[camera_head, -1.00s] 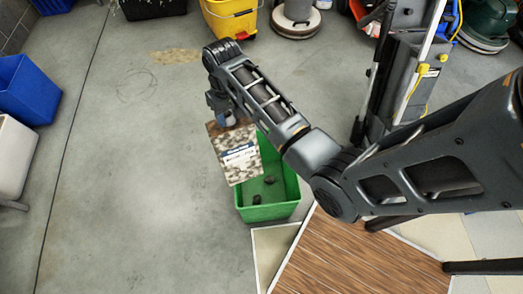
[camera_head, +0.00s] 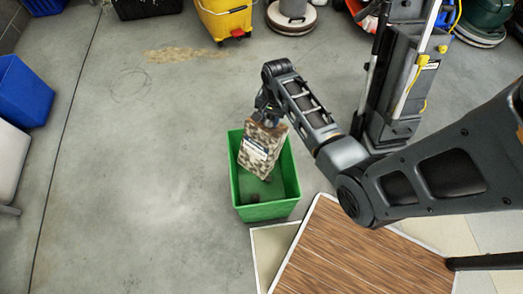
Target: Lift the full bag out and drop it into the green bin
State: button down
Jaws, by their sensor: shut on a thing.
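The bag (camera_head: 260,152) is a brown-and-beige speckled packet with a pale label. It hangs tilted from my gripper (camera_head: 267,118), which is shut on its top end. The fingertips are small and partly hidden by the wrist. The green bin (camera_head: 265,212) stands on the floor, open at the top. In the picture the bag overlaps the bin's opening; I cannot tell how far it is above or inside the rim. Part of the bin's floor shows below the bag, with a dark lump (camera_head: 254,197) on it.
A wood-topped table (camera_head: 365,250) is close to the bin's lower right, with a pale panel (camera_head: 272,250) beside it. A blue bin (camera_head: 25,92) is at far left. A yellow bucket (camera_head: 228,18) and cleaning machines stand at the back. The floor left of the bin is clear.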

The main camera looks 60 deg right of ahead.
jog(key=shift+f+b, duration=3.55)
jog(key=shift+f, duration=0.5)
jog(key=c, duration=0.9)
grip_release()
jog(key=o, duration=0.4)
jog(key=shift+a, duration=0.1)
